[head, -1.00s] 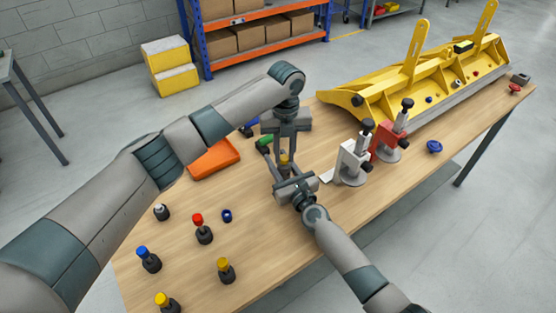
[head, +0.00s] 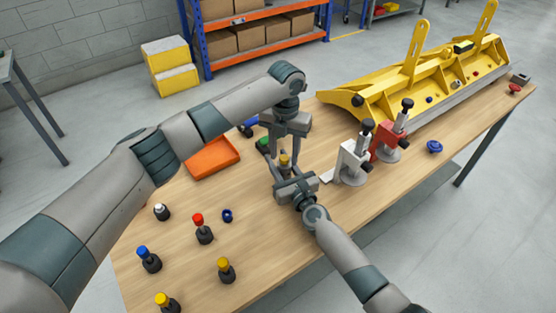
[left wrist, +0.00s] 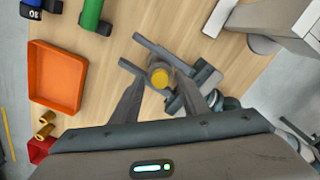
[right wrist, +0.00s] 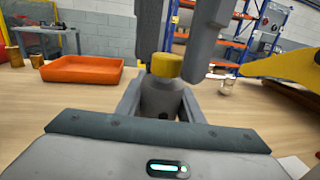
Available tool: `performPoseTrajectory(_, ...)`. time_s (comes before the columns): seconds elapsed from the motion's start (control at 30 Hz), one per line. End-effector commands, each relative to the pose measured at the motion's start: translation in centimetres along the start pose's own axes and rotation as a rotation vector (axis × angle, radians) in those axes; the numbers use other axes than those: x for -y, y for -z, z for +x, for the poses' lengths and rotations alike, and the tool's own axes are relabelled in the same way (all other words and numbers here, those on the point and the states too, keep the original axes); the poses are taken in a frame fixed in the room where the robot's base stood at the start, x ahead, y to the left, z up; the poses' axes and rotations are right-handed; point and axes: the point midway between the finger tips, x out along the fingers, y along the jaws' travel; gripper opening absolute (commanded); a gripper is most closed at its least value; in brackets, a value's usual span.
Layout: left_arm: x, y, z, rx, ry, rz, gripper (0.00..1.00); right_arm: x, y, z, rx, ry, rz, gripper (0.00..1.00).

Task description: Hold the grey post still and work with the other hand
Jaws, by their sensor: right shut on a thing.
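A grey post (right wrist: 160,96) with a yellow cap (right wrist: 167,65) stands upright between the fingers of my right gripper (head: 284,172), which is shut on it. The cap also shows from above in the left wrist view (left wrist: 160,77). My left gripper (head: 286,146) points down above the post. Its two fingers are apart, one on each side over the cap, as the right wrist view shows; it looks open and empty. The lower part of the post is hidden in the head view by my right gripper.
An orange tray (head: 216,168) lies left of the grippers. A white clamp (head: 350,168) and a red clamp (head: 385,148) stand to their right. Capped posts, one red (head: 203,232) and one blue (head: 150,260), stand front left. A yellow beam (head: 385,100) lies behind.

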Motion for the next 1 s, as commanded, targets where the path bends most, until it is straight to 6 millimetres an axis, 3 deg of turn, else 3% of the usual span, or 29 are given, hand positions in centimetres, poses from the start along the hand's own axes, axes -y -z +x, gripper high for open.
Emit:
performPoseTrajectory(0.33,0.04,0.01,0.08,0.000,0.001,-0.093,0.41,-0.04,0.01,-0.01,0.000,-0.001,-0.001,0.00)
performPoseTrajectory(1.0,0.04,0.02,0.10,-0.001,0.001,-0.804,0.41,-0.10,0.01,-0.01,0.000,-0.002,0.000,0.00)
